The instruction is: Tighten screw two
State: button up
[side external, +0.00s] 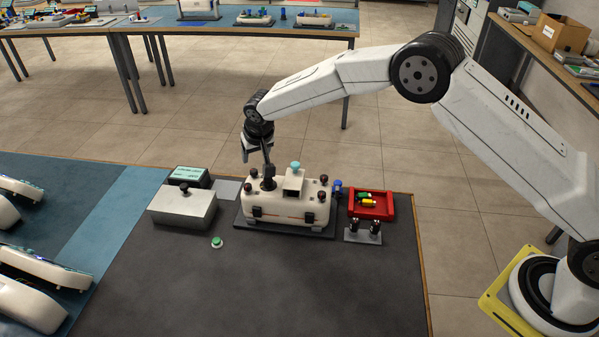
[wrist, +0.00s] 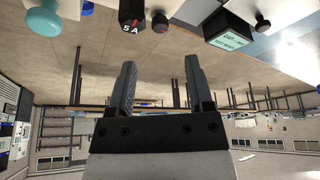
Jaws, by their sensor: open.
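A cream monitor housing (side external: 290,206) sits on a dark base plate on the bench, with several dark screw-like knobs (side external: 323,181) around it and a teal knob (side external: 295,166) on top. I cannot tell which is screw two. A black upright piece (side external: 268,182) stands at the housing's top left. My gripper (side external: 256,160) points down just above this piece; one finger overlaps it in the side view, and contact is unclear. In the wrist view, my gripper (wrist: 160,62) has its fingers apart with nothing between them. A black hexagonal part marked "5 A" (wrist: 132,14) lies beyond the fingertips.
Left of the housing are a grey box (side external: 182,209) with a dark knob and a small display unit (side external: 190,177). A green button (side external: 217,242) is in front. A red tray (side external: 389,207) and a metal stand (side external: 362,237) are at right.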

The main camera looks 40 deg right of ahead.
aim_at(254, 171)
jog(key=shift+f, duration=0.15)
jog(key=shift+x, duration=3.75)
jog(key=shift+w, duration=0.15)
grip_shut()
